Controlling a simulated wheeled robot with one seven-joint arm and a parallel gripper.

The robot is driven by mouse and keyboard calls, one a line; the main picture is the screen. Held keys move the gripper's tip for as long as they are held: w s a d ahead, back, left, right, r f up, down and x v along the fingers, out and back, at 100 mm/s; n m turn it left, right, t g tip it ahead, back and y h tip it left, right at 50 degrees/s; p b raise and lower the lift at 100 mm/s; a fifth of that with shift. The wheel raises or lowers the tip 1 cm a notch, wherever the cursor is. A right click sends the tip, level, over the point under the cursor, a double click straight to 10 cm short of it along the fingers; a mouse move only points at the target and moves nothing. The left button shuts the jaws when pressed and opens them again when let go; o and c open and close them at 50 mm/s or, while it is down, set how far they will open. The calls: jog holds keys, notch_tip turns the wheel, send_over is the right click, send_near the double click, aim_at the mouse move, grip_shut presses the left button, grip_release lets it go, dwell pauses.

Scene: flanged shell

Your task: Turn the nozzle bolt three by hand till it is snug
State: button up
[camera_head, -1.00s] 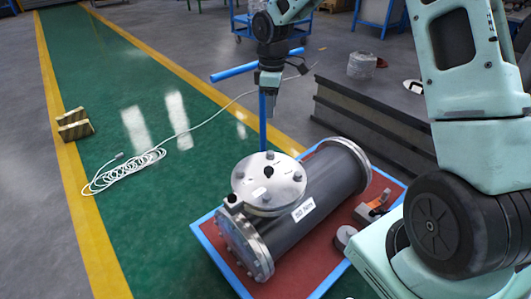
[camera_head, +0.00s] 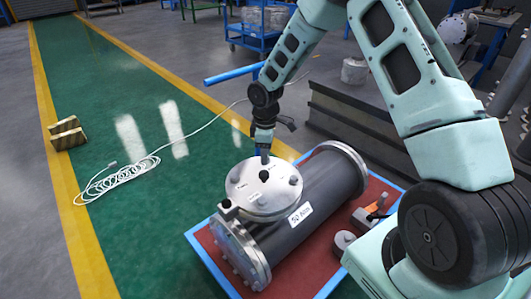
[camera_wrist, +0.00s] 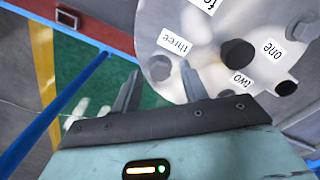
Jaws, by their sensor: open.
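The nozzle flange (camera_head: 245,201) is a round pale metal disc on top of a dark grey shell (camera_head: 320,195). In the wrist view the flange (camera_wrist: 210,75) bears labels reading one, two, three and part of another. The grey head of bolt three (camera_wrist: 160,67) sits by the label three, near the flange edge. My gripper (camera_head: 264,160) is over the far edge of the flange in the head view. In the wrist view my gripper (camera_wrist: 160,76) is open, its fingertips to either side of bolt three. Whether they touch the bolt I cannot tell.
A dark knob (camera_wrist: 237,53) stands mid-flange. The shell lies on a red, blue-edged pallet (camera_head: 205,243). A blue bar (camera_head: 235,74) stands behind my gripper. A coiled white cable (camera_head: 110,183) lies on the green floor. Dark beams (camera_head: 355,125) lie to the right.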

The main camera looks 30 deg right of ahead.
jog(key=shift+f, duration=0.1)
grip_shut()
jog(key=shift+m, duration=0.3)
jog(key=m+p, duration=0.1)
jog(key=m, duration=0.1)
jog(key=shift+m, duration=0.3)
jog(key=m+p, duration=0.1)
jog(key=m, duration=0.2)
jog(key=shift+m, duration=0.4)
jog(key=m+p, duration=0.1)
jog(key=m, duration=0.2)
jog(key=shift+r, duration=0.2)
jog(key=shift+w+m+p, duration=0.1)
jog(key=shift+m+p, duration=0.5)
jog(key=shift+m, duration=1.4)
